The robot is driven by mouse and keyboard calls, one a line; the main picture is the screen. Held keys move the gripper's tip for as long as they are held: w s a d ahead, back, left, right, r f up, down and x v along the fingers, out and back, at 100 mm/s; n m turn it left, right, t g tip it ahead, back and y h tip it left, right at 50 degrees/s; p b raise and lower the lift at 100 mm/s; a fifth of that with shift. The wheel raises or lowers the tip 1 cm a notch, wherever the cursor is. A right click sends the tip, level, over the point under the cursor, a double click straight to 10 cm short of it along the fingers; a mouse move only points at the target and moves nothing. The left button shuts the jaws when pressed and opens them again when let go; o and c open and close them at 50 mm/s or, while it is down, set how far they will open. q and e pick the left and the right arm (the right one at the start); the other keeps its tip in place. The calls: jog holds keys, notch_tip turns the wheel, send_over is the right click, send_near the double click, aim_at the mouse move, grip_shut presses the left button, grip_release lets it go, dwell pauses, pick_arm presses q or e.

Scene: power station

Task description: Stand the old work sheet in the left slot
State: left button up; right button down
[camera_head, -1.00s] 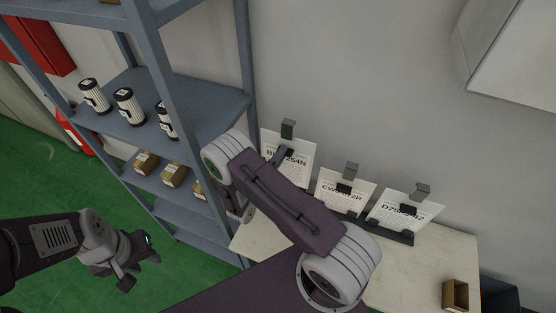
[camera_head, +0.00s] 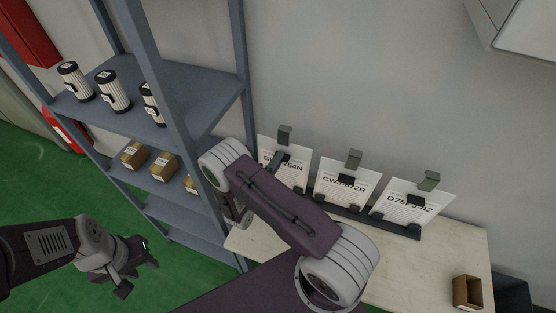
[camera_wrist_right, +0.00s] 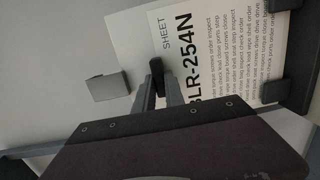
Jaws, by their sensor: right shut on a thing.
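The sheet marked BLR-254N (camera_head: 297,172), white with a grey clip on top, stands upright at the left end of the dark rack (camera_head: 402,228), roughly in line with the other two sheets. My right gripper (camera_wrist_right: 162,84) is shut on it near its heading. The sheet (camera_wrist_right: 215,40) fills much of the right wrist view. My right arm hides its lower edge, so I cannot tell how fully it sits in the left slot. My left gripper (camera_head: 138,268) hangs open and empty above the green floor, far left of the rack.
Sheets CW (camera_head: 345,185) and D75 (camera_head: 410,208) stand in the middle and right of the rack. The pale table (camera_head: 440,262) carries a small brown box (camera_head: 467,291). A blue-grey shelf (camera_head: 200,90) with filters and boxes stands close on the left.

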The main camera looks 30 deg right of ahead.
jog(key=shift+f, duration=0.15)
jog(key=c, duration=1.3)
grip_release()
jog(key=b+v, duration=0.2)
jog(key=v, duration=0.7)
jog(key=shift+b, duration=0.4)
